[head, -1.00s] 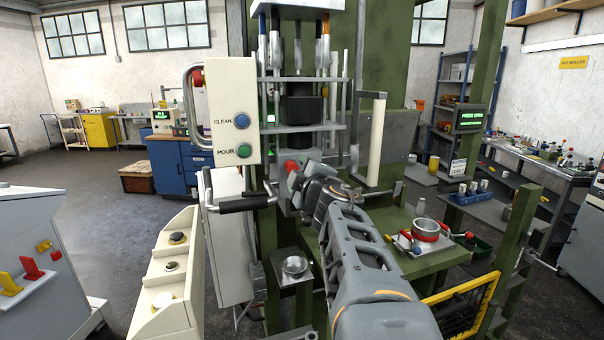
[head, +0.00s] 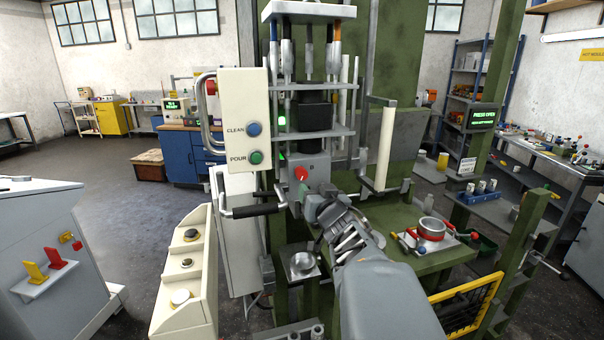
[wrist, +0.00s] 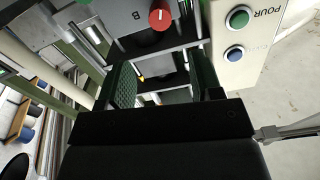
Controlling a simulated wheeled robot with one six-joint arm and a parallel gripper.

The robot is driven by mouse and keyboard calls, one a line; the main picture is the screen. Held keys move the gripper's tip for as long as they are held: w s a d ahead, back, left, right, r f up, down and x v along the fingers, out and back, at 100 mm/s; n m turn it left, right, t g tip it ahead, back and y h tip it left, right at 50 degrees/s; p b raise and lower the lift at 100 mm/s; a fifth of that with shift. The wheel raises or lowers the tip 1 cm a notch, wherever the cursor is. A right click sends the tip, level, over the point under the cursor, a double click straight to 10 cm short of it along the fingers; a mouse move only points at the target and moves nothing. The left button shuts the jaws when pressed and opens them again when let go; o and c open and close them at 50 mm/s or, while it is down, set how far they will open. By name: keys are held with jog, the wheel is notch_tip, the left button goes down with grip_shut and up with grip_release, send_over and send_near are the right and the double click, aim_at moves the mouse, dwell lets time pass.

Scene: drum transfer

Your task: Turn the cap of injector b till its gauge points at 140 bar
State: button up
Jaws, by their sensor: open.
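Injector b is a grey block (head: 318,172) marked B on the green press, with a round red cap (head: 301,173) on its front. In the wrist view the red cap (wrist: 160,15) is at the top edge, upside down, with a pale mark on it. My gripper (head: 303,192) is just below the cap, apart from it. In the wrist view the open fingers of my gripper (wrist: 162,80) stand well apart with nothing between them. No gauge reading can be made out.
A cream panel (head: 243,115) with blue CLEAN and green POUR buttons is left of the injector. A black-gripped handle (head: 255,210) sticks out below it. A small metal cup (head: 303,262) stands below my gripper. A cream upright handle (head: 386,145) is at the right.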

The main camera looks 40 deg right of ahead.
aim_at(303, 175)
jog(key=p+x, duration=0.2)
jog(key=x, duration=1)
jog(key=c, duration=0.9)
jog(key=shift+f+n+b, duration=0.25)
jog(key=shift+n+b, duration=0.25)
jog(key=shift+b, duration=0.2)
jog(key=shift+n+b, duration=0.4)
jog(key=shift+b, duration=0.1)
jog(key=shift+r+n, duration=0.2)
jog(key=shift+n, duration=0.3)
